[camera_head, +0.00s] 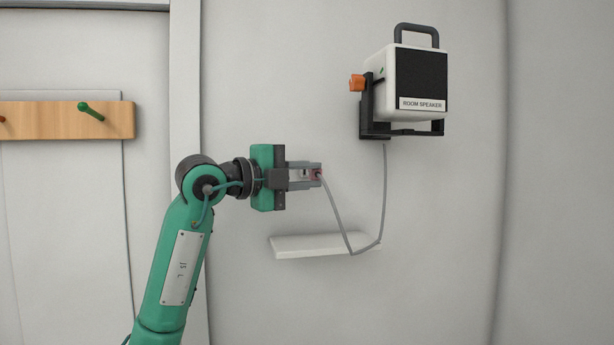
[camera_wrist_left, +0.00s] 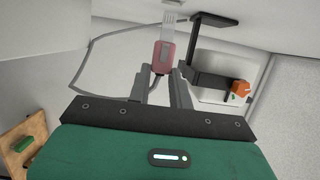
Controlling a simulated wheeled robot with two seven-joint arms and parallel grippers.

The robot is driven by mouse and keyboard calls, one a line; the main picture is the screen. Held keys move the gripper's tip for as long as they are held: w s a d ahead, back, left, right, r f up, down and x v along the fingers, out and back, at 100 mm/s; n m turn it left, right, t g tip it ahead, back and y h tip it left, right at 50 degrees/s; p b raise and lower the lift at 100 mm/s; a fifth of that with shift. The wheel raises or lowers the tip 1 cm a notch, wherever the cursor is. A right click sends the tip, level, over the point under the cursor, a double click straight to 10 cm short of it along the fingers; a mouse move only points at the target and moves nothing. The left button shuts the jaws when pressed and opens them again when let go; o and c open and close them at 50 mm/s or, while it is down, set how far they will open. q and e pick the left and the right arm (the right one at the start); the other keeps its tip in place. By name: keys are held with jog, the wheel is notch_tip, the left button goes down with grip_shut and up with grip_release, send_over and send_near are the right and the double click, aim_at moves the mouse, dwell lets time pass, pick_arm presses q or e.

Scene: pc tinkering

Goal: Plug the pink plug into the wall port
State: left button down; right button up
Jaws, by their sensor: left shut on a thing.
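The pink plug (camera_head: 317,174) is between the fingertips of my left gripper (camera_head: 306,174), which is shut on it in front of the wall. In the left wrist view the plug (camera_wrist_left: 164,56) stands out beyond the two grey fingers of the gripper (camera_wrist_left: 160,78), with a pale, lined piece at its far end. A grey cable (camera_head: 335,210) runs from the plug down past the shelf and up to the speaker. I cannot make out the wall port with certainty; the gripper covers part of the wall. My right gripper is not in view.
A room speaker (camera_head: 422,80) hangs on a black bracket (camera_head: 366,112) with an orange knob (camera_head: 357,83), up and right of the gripper. A white shelf (camera_head: 300,247) is below it. A wooden peg rail (camera_head: 60,121) is at left. Wall at right is bare.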

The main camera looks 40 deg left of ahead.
pick_arm(q)
jog(key=shift+w+a, duration=1.2)
jog(key=shift+a, duration=0.25)
dwell(0.3)
jog(key=c, duration=1.2)
grip_release()
jog(key=shift+w+a, duration=0.1)
jog(key=shift+s, duration=0.2)
jog(key=b+v, duration=0.1)
jog(key=v, duration=0.3)
jog(key=shift+s+a, duration=0.1)
jog(key=shift+s, duration=0.25)
jog(key=shift+b, duration=0.3)
